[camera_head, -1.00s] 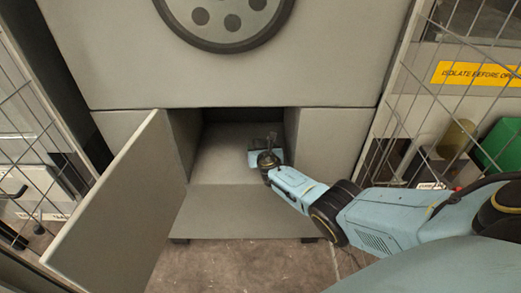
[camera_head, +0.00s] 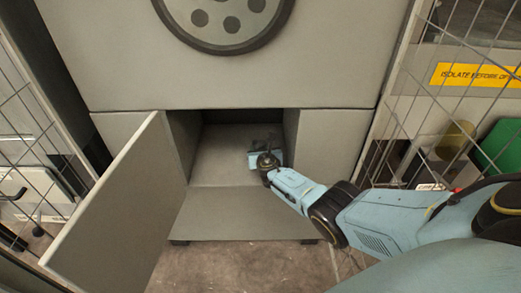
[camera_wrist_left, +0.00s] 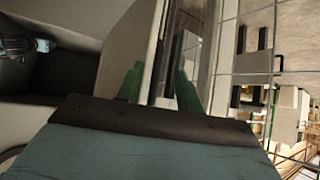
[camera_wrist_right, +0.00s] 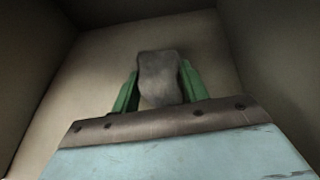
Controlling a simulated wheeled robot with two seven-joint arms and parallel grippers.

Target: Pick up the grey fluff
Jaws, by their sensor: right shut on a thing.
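The grey fluff (camera_wrist_right: 158,78) is a small dark grey lump in the right wrist view. It sits between the green fingers of my right gripper (camera_wrist_right: 160,88), which is shut on it. In the head view my right gripper (camera_head: 266,148) reaches inside the open compartment (camera_head: 222,160), near its right wall. The fluff cannot be made out clearly there. My left gripper (camera_wrist_left: 158,85) shows only in its own wrist view. Its green fingers stand apart with nothing between them, outside the compartment near the door and a wire mesh.
The compartment door (camera_head: 115,205) stands open at the left. A grey machine front with a round dark port (camera_head: 228,25) is above. Wire mesh panels (camera_head: 455,85) flank both sides. A green box (camera_head: 500,145) lies behind the right mesh.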

